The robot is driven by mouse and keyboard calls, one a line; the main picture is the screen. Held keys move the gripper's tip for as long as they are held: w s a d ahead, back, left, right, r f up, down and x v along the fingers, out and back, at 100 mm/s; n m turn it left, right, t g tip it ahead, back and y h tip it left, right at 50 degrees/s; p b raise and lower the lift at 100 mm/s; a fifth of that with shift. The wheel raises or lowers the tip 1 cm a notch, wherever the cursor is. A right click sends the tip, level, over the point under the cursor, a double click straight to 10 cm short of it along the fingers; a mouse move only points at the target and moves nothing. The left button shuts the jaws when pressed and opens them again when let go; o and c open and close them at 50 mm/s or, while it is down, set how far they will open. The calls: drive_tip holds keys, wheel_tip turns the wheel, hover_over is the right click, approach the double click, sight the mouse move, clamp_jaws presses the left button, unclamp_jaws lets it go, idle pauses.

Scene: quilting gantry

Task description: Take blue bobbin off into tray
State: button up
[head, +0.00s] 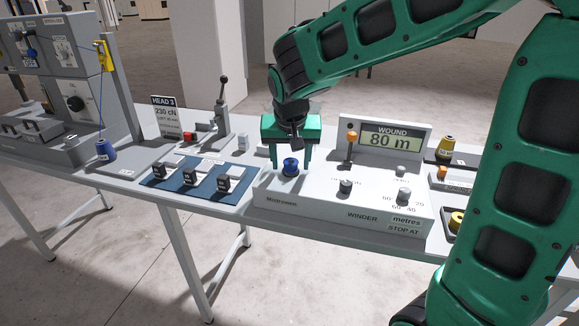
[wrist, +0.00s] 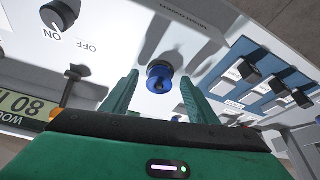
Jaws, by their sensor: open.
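The blue bobbin (head: 290,166) sits on the left part of the white winder (head: 330,205). It also shows in the wrist view (wrist: 160,77), between my finger tips. My gripper (head: 287,158) is above the winder and open, with one green finger on each side of the bobbin. In the wrist view, gaps remain between the bobbin and both fingers (wrist: 158,90). A blue tray-like mat (head: 188,190) with several black-and-white blocks lies left of the winder. Dark trays with yellow spools (head: 445,148) stand right of the winder. I cannot tell which is the task's tray.
The winder's display (head: 390,141) reads 80 m. An orange-tipped lever (head: 351,137) and a dark knob (head: 345,187) stand right of my gripper. A grey lever stand (head: 222,115) and a blue thread cone (head: 105,149) are farther left.

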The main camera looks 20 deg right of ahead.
sight(290, 164)
drive_tip(key=shift+c, duration=0.6)
drive_tip(key=c, duration=1)
drive_tip(key=shift+r, duration=0.45)
wheel_tip(290, 164, up, 4)
drive_tip(key=shift+a+f, duration=0.1)
drive_tip(key=shift+f, duration=0.15)
drive_tip(key=s+a+r, duration=0.6)
drive_tip(key=a, duration=0.3)
drive_tip(key=shift+a+r, duration=0.3)
drive_tip(key=shift+a, duration=0.1)
